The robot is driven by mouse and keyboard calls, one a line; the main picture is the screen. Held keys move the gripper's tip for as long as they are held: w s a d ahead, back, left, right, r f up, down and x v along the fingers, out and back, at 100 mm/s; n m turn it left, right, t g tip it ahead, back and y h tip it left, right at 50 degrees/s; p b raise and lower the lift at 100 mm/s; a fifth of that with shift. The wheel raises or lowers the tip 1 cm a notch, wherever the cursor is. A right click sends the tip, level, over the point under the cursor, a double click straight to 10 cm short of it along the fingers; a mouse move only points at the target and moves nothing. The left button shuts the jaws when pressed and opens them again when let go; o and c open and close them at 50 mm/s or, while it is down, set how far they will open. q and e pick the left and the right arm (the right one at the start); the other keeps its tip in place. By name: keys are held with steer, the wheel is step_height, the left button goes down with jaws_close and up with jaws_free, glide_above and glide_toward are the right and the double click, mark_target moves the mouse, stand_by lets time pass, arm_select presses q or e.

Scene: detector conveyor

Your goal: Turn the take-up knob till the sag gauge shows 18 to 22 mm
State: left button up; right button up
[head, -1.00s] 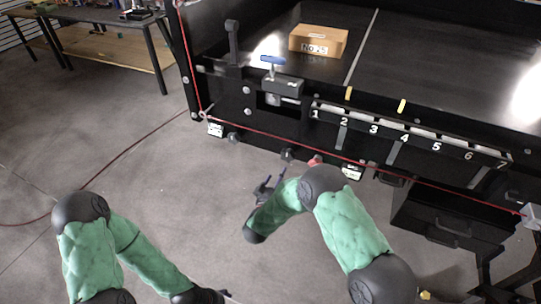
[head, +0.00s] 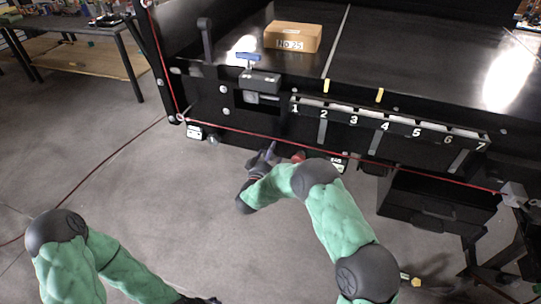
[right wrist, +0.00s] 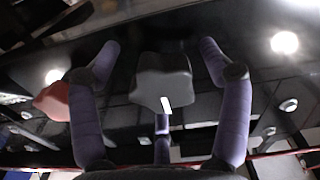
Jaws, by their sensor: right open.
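A grey lobed knob (right wrist: 162,82) with a white mark sits in the middle of the right wrist view, between the two purple fingers of my right gripper (right wrist: 162,62). The fingers are open, one on each side, with gaps to the knob. In the head view my right gripper (head: 266,152) is at the conveyor's lower front edge; the knob cannot be made out there. A red knob (right wrist: 52,100) is left of the fingers; it also shows in the head view (head: 298,157). My left gripper (head: 208,300) is barely visible at the bottom edge. I cannot pick out a sag gauge reading.
The conveyor (head: 400,65) carries a cardboard box (head: 292,36) labelled No 25. A black drawer unit (head: 436,200) is at right.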

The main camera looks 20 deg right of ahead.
steer(key=shift+w, duration=0.15)
steer(key=shift+c, duration=0.4)
steer(key=c, duration=1.1)
